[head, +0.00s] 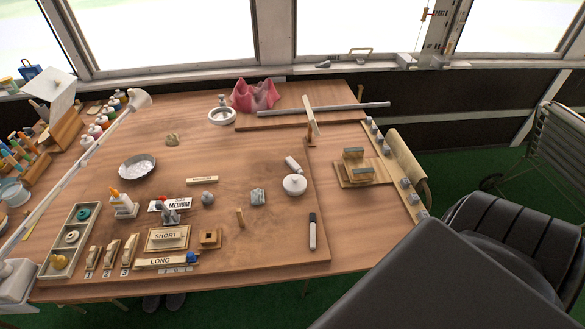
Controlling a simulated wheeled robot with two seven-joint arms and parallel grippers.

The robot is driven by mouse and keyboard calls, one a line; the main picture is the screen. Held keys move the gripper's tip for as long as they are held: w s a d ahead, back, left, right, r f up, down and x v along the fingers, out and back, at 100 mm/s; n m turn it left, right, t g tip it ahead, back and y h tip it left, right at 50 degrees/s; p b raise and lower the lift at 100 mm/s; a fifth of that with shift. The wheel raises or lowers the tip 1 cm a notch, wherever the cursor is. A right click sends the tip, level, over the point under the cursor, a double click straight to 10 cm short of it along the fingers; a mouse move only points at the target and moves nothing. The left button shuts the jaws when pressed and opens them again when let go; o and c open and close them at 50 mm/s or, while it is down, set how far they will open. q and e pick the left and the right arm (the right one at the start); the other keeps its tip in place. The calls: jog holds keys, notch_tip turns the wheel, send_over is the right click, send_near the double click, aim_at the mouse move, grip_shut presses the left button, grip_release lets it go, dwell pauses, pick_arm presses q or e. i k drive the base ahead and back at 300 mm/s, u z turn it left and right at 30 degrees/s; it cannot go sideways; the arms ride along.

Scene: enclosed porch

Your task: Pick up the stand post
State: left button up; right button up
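No part is clearly marked as the stand post. A small upright wooden peg (240,217) stands near the middle front of the wooden table. A square wooden block with a dark hole (210,238) sits just to its left, apart from it. A light, tilted wooden strip (311,115) shows at the back right, crossing a long grey rod (350,106). I cannot tell which of these is the post. Neither of my grippers is in view, and nothing here is seen held.
Labelled wooden blocks, SHORT (166,238) and LONG (166,262), crowd the front left. A long white arm (75,155) slants over the left side. The table centre (240,150) is fairly clear.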

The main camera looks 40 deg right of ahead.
aim_at(239, 216)
jog(key=z, duration=0.95)
jog(key=i, duration=0.7)
jog(key=u, duration=0.4)
jog(key=k, duration=0.5)
jog(key=u, duration=0.8)
jog(key=k, duration=1.2)
jog(key=z, duration=1.4)
jog(key=i, duration=0.5)
jog(key=u, duration=0.05)
